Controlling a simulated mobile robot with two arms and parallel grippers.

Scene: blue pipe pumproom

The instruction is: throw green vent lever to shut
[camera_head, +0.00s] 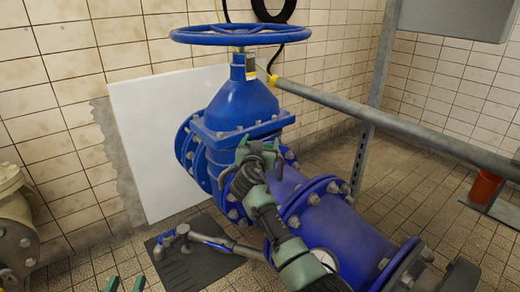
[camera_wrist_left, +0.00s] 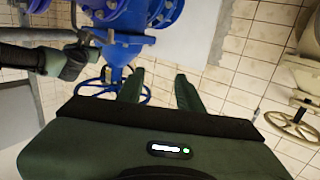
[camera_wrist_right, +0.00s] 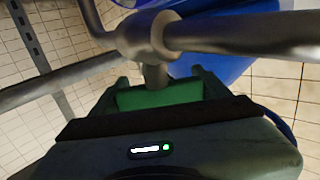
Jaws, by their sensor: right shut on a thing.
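The green vent lever (camera_wrist_right: 160,94) shows in the right wrist view as a bright green piece between my right gripper's fingers, just below the stub of a grey metal tee (camera_wrist_right: 146,36). My right gripper (camera_head: 258,149) is shut on it, in front of the big blue valve; in the head view the gripper hides the lever. My left gripper (camera_head: 126,284) shows only its fingertips at the bottom left of the head view. In the left wrist view my left gripper (camera_wrist_left: 158,84) is open and empty, its fingers apart.
The blue valve (camera_head: 238,105) with its blue handwheel (camera_head: 240,34) stands in the middle. A grey pipe (camera_head: 400,124) runs right from it. A pipe with a blue lever (camera_head: 207,240) lies low in front. A beige valve (camera_head: 14,225) is at the left.

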